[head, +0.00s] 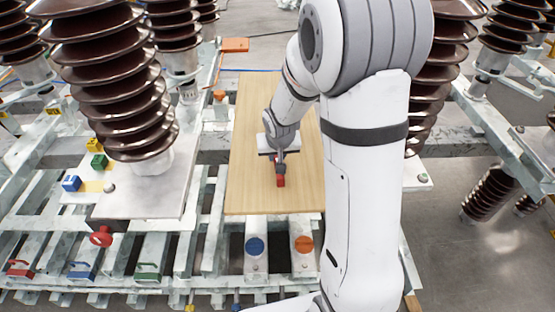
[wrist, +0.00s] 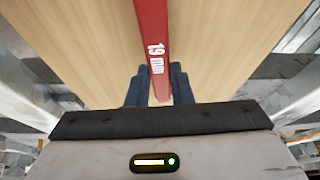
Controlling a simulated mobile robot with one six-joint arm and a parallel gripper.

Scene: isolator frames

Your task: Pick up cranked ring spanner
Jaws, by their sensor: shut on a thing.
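A red bar-shaped tool marked "19 mm" (wrist: 153,45), which I take to be the cranked ring spanner, runs up out of the top of the wrist view. I cannot tell whether the spanner touches the board.
The wooden board (head: 245,190) lies on a galvanised steel frame and is otherwise clear. Brown ribbed insulators (head: 110,75) stand on both sides. Blue (head: 255,246) and orange (head: 303,244) round caps sit in front of the board. Red, blue and green padlock-like items lie at lower left.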

